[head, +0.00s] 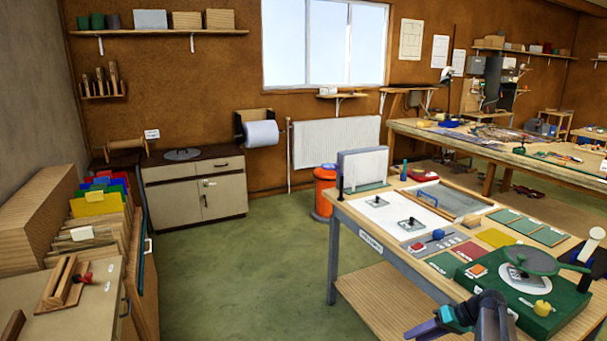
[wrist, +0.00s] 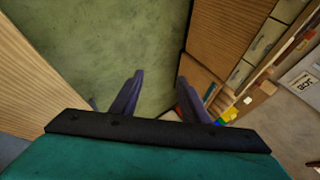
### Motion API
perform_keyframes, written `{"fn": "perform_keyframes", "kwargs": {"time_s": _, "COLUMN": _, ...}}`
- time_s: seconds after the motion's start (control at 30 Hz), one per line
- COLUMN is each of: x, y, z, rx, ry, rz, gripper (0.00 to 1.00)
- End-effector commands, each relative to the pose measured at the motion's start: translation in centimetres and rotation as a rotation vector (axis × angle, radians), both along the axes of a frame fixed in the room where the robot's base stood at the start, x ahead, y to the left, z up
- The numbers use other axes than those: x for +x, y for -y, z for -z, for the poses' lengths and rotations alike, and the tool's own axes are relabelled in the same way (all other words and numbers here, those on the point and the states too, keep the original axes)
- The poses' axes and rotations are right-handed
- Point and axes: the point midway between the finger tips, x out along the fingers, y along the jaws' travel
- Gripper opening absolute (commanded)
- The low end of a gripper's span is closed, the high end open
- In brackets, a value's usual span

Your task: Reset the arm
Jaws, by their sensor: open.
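My gripper (head: 424,330) shows at the bottom edge of the head view, in front of the workbench (head: 393,255). Its purple fingers point left and its body is teal. In the wrist view my gripper (wrist: 158,88) has its two purple fingers spread apart, with only green floor (wrist: 120,35) showing between them. It is open and holds nothing. The lower part of my arm is cut off by the bottom of the head view.
The workbench carries a green box (head: 545,312) with a round plate, colored squares and a grey tray (head: 448,199). An orange bin (head: 325,192) stands behind it. A rack with colored folders (head: 95,203) is at left. Open green floor (head: 240,275) lies between.

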Motion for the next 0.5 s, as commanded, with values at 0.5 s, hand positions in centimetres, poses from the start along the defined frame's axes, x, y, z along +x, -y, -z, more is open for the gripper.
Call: {"fn": "perform_keyframes", "kwargs": {"time_s": 0.5, "x": -6.7, "y": -12.7, "z": 8.4, "rx": -0.329, "ry": -0.272, "rz": 0.053, "gripper": 0.42}}
